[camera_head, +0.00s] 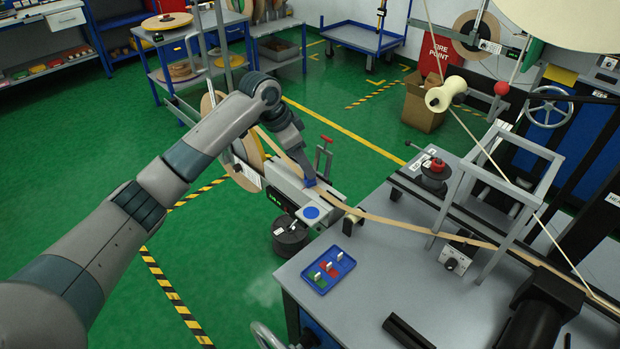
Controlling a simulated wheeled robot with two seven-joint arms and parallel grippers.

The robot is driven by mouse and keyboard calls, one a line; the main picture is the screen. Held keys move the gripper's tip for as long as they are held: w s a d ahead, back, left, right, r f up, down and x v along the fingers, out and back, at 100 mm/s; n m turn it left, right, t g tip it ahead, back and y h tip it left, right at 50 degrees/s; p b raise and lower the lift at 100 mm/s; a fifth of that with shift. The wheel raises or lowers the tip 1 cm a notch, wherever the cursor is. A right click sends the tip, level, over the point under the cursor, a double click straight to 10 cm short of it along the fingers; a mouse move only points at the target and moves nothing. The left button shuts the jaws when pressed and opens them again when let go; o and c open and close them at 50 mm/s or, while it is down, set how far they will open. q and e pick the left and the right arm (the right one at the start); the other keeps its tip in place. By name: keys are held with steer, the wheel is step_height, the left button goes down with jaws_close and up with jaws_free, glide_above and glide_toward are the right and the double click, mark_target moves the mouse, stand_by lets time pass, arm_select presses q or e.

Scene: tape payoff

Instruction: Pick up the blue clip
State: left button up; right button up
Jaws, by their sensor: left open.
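A small blue tray (318,287) lies at the near left corner of the grey bench. It holds a green piece and a red piece with pale tabs, and a third pale tab at its far right end. Any blue clip body there cannot be told from the blue tray. My left gripper (308,181) is open, small in view, pointing down at the tape beside the grey device, beyond the tray and apart from it. A small blue part shows at its tip; I cannot tell whether it is a finger or a clip. My right gripper is not in view.
A tan tape (400,222) runs across the bench (385,285). The grey device (283,187) with a blue disc (311,213) stands at the bench's left edge. A metal frame (515,185) stands to the right. A black bar (408,332) lies in front. Bench space right of the tray is clear.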

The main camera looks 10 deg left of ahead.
arm_select(q)
steer(key=x, duration=0.1)
steer(key=p+x, duration=0.1)
steer(key=x, duration=0.1)
steer(key=shift+s+f+p, duration=0.2)
steer(key=shift+f+p, duration=0.2)
steer(key=shift+f, duration=0.1)
steer(key=shift+w+d+f, duration=0.1)
steer(key=shift+w+f, duration=0.05)
steer(key=shift+f, duration=0.35)
jaws_close()
